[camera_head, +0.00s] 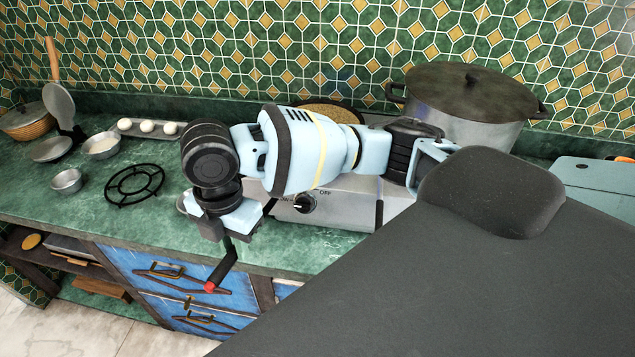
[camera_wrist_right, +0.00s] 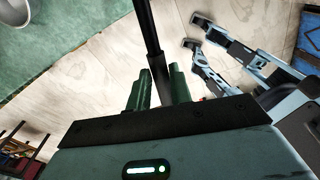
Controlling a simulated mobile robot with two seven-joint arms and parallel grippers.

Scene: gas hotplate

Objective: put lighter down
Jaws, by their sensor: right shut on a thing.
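My right gripper (camera_head: 229,236) is shut on the lighter (camera_head: 222,271), a thin black stick with a red end. The lighter hangs tilted below the gripper, with its red end lowest, in front of the blue drawers in the head view. In the right wrist view, the fingers of my right gripper (camera_wrist_right: 158,88) close around the black lighter (camera_wrist_right: 147,30), and floor shows beyond it. The part of the lighter inside the jaws is hidden. My left gripper is not clearly visible in either view.
The green counter (camera_head: 108,222) has bare room at its left front. A black ring burner stand (camera_head: 135,184), small metal bowls (camera_head: 67,181), and a tray of eggs (camera_head: 148,127) stand left. The hotplate (camera_head: 335,207) with its knob is partly behind my arm. A large pot (camera_head: 470,105) stands behind.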

